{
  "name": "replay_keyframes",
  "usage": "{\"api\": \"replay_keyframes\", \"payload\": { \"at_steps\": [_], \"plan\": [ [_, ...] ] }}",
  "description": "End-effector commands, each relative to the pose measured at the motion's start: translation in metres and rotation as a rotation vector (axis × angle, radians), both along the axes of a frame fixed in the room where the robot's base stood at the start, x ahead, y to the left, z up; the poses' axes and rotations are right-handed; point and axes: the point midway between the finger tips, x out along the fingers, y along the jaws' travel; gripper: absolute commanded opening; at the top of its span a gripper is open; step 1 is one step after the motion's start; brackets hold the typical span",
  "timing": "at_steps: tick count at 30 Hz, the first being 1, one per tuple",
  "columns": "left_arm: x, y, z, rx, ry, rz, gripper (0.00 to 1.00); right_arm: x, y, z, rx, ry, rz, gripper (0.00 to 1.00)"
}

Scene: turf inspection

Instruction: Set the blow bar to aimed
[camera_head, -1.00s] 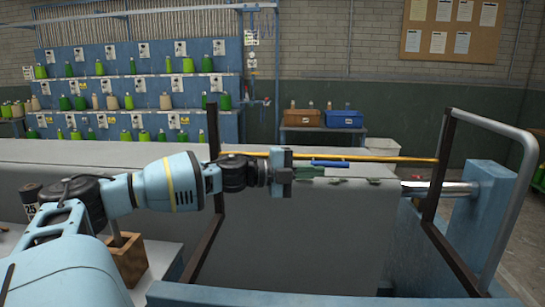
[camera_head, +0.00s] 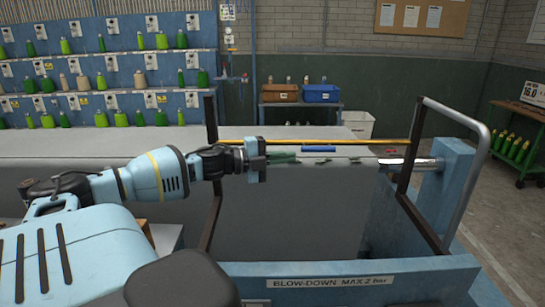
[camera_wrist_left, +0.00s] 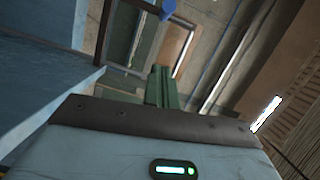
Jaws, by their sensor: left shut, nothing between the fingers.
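In the left wrist view the shut fingers (camera_wrist_left: 161,87) point at a frame, with a blue piece (camera_wrist_left: 164,8) at the top edge. My right gripper is out of view.
A dark-and-grey tubular frame (camera_head: 467,200) stands at the right, beside a blue post. A label reading "BLOW-DOWN MAX 2 bar" (camera_head: 330,281) is on the near blue rail.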

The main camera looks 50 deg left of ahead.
Motion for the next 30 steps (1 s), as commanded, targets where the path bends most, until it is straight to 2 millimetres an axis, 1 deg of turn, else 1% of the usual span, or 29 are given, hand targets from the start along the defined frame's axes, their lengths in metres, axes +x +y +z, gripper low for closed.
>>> {"api": "replay_keyframes", "payload": {
  "at_steps": [4,18,30],
  "plan": [
    [-0.005,0.002,-0.003,-0.002,0.005,0.0,0.0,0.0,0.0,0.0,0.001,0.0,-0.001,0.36],
    [-0.018,0.009,-0.001,-0.002,0.003,0.0,0.0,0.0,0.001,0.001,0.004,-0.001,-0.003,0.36],
    [-0.021,0.011,0.001,0.0,0.001,-0.001,0.0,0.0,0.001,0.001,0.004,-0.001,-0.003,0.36]
  ]
}}
